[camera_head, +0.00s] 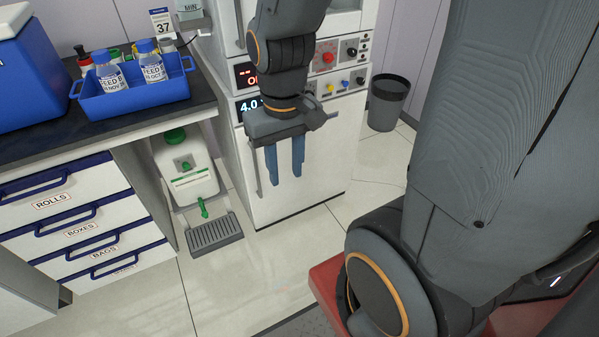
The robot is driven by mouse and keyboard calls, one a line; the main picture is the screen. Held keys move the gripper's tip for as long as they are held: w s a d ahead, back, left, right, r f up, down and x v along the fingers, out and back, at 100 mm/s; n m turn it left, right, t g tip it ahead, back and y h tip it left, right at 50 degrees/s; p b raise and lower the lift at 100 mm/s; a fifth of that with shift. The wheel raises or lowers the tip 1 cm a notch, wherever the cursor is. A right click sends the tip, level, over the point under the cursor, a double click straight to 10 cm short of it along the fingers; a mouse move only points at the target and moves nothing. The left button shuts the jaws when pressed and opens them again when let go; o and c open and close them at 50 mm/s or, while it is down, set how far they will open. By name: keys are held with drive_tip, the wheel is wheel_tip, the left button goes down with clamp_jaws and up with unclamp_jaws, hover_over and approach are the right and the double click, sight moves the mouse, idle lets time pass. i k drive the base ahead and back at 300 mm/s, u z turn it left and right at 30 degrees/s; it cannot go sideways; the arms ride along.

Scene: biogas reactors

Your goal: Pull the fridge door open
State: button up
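The fridge door (318,167) is the white lower panel of a white appliance, below a display reading about 4.0 (249,105). It looks shut. A thin grey vertical handle (254,166) runs near the door's left edge, its upper part close to my gripper body. My gripper (286,178) hangs in front of the door with its blue fingers pointing down. The fingers are apart with nothing seen between them. They appear to the right of the handle, and I cannot tell their exact distance from the door.
A drawer cabinet (85,232) with a blue tray (133,97) on its counter stands at left. A white canister (185,165) and a grey floor grate (214,234) are left of the fridge. A dark bin (387,103) stands at right. Floor before the door is clear.

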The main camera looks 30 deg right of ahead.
sight(331, 151)
drive_tip(key=k, duration=1.1)
drive_tip(key=z, duration=0.45)
drive_tip(key=i, duration=0.7)
drive_tip(key=z, duration=0.1)
